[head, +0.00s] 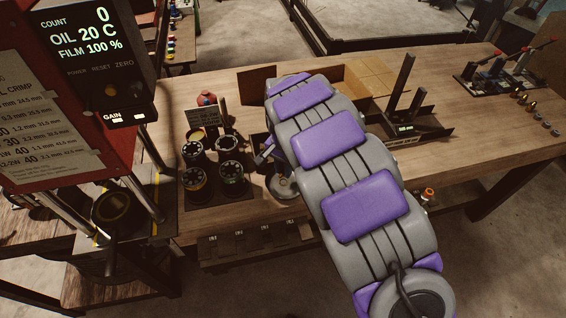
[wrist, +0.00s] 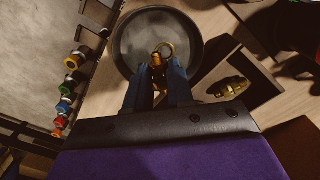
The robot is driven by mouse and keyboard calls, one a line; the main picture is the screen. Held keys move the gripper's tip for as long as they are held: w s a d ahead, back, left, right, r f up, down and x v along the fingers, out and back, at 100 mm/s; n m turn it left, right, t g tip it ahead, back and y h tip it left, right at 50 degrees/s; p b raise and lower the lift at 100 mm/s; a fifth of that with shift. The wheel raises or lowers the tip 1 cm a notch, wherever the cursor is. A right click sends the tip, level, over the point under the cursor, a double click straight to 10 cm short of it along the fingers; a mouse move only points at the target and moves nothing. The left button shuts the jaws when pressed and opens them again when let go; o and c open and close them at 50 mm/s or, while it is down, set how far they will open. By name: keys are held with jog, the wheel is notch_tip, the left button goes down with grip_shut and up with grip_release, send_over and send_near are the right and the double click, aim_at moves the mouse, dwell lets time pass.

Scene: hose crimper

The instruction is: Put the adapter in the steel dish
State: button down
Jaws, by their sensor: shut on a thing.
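The steel dish (wrist: 133,36) is a round grey bowl at the top middle of the wrist view. In the head view part of the dish (head: 283,190) shows beside my arm, which hides the rest. My gripper (wrist: 160,68) has its two dark blue fingers shut on the brass adapter (wrist: 158,57). The adapter's ring-shaped end shows past the fingertips, over the inside of the dish. I cannot tell whether it touches the dish's bottom. In the head view my gripper (head: 265,150) is mostly hidden by my arm.
A second brass fitting (wrist: 228,88) lies in a dark tray right of the dish. Several dark round dies (head: 195,180) stand left of the dish. The red crimper (head: 60,150) stands at far left. An open cardboard box (head: 340,90) is behind my arm.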

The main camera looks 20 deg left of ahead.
aim_at(285, 185)
jog(key=f, duration=0.2)
jog(key=f+b, duration=0.1)
jog(key=shift+d+f, duration=0.3)
jog(key=shift+f, duration=0.1)
jog(key=shift+a+f, duration=0.2)
jog(key=shift+f, duration=0.4)
jog(key=c, duration=0.9)
grip_release()
jog(key=shift+d, duration=0.1)
jog(key=shift+r, duration=0.1)
notch_tip(285, 185, up, 7)
jog(key=shift+r+p, duration=0.1)
jog(key=shift+p, duration=0.9)
